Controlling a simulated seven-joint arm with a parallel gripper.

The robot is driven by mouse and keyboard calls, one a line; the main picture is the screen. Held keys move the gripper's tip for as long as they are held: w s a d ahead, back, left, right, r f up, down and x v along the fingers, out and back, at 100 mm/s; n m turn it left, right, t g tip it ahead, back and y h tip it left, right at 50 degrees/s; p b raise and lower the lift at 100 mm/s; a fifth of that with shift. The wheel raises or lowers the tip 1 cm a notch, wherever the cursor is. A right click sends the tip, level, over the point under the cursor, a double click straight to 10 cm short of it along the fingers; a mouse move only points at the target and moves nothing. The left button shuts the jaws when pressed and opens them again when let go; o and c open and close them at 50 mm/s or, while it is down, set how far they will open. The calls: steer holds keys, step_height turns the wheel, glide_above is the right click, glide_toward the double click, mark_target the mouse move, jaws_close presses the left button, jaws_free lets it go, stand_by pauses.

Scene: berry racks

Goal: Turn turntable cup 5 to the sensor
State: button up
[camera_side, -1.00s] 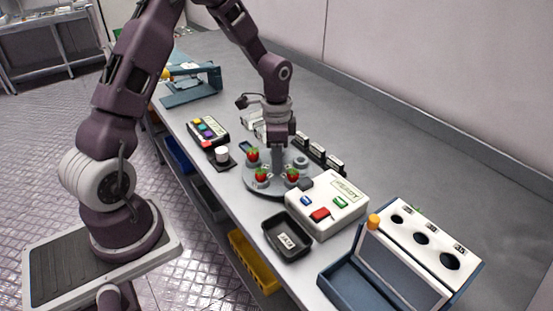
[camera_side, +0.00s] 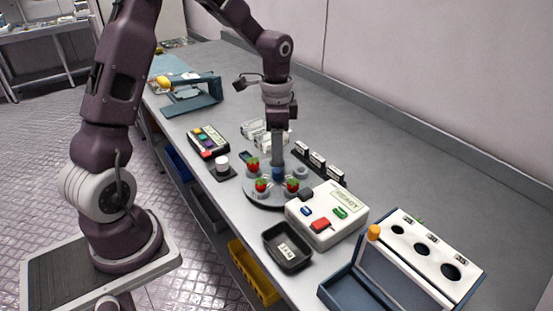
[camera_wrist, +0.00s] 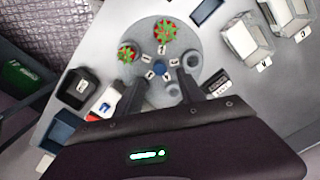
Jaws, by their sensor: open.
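The round grey turntable (camera_side: 262,200) stands on the bench with a blue hub (camera_side: 277,172) at its centre. Three cups hold strawberries (camera_side: 252,164), two of which show in the wrist view (camera_wrist: 165,33). An empty grey cup (camera_side: 301,172) sits at the right; it also shows in the wrist view (camera_wrist: 192,61). Small number cards surround the hub, too small to read surely, so I cannot tell which cup is 5. My gripper (camera_wrist: 162,92) is open and empty, above the turntable near the hub. I cannot surely identify the sensor; a dark block (camera_side: 306,194) sits beside the turntable.
A white box (camera_side: 327,215) with coloured buttons and a READY display stands close to the turntable. A black tray (camera_side: 287,250) is in front. A dark button pad (camera_side: 208,141) stands at left, and small labelled blocks (camera_side: 317,159) behind. The bench's back right is clear.

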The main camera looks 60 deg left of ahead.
mark_target(277, 170)
steer(key=shift+r, duration=0.1)
step_height(277, 170, up, 11)
stand_by(1.0)
